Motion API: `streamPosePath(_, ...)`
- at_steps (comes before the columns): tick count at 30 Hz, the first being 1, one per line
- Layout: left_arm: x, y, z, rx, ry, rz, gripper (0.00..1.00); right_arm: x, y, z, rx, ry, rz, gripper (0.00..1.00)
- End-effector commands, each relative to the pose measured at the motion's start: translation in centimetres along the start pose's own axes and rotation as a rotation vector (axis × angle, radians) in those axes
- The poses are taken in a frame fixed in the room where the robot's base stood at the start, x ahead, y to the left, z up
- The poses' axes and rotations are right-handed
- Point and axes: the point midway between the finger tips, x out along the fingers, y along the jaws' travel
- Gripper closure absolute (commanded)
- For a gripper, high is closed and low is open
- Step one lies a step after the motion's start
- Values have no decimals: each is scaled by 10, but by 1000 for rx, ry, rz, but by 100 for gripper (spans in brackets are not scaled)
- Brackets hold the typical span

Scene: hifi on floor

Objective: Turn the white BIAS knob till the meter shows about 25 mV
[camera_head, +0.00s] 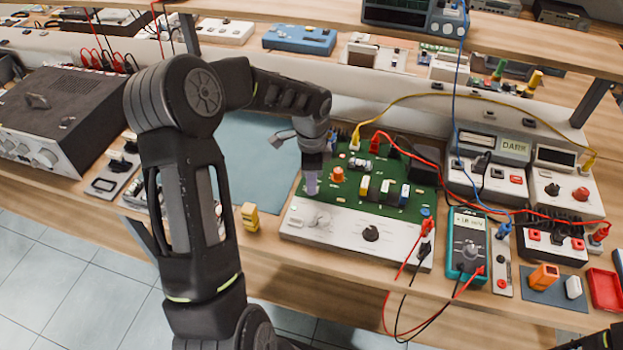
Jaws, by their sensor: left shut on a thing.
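The amplifier board is green with a white front panel (345,238). A pale round knob, the white BIAS knob (322,219), is at the panel's left part, and a black knob (371,233) is to its right. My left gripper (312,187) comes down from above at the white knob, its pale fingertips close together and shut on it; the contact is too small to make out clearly. My right gripper does not show.
Red and black leads (425,250) loop from the panel to the multimeter over the bench's front edge. A yellow block (250,217) stands left of the board. A grey instrument (62,122) fills the left. Orange and white blocks and a red tray (604,289) sit at the right.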

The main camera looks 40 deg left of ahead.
Motion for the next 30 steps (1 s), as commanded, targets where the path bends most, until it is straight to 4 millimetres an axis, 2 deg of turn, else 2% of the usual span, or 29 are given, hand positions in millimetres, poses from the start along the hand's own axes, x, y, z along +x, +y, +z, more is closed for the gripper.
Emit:
streamPosePath(18,-1,0,0,565,0,0,100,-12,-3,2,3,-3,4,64)
streamPosePath(30,-1,-1,0,758,0,-2,100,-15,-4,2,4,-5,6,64)
